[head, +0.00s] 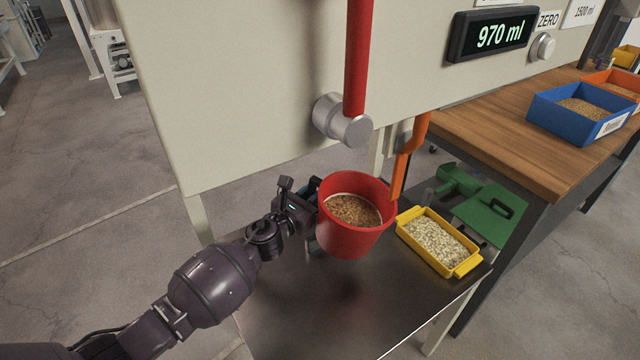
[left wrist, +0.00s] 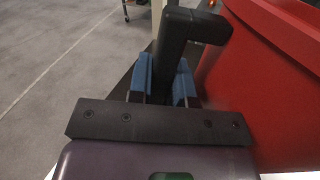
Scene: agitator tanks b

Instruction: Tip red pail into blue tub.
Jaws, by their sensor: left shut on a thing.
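The red pail (head: 352,245) is upright and holds brown grains. It is over the dark metal shelf (head: 330,315); I cannot tell whether its bottom touches it. My left gripper (head: 312,192) is at the pail's left side. In the left wrist view the blue finger pads (left wrist: 163,88) are shut on the pail's black handle (left wrist: 178,35), with the red wall (left wrist: 275,80) to the right. The blue tub (head: 560,119) stands on the wooden bench at the far right, with tan grains and a white label. My right gripper is not in view.
A yellow tray (head: 463,268) of pale pieces sits right of the pail. The wooden bench (head: 500,130) also bears an orange bin (head: 618,84).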

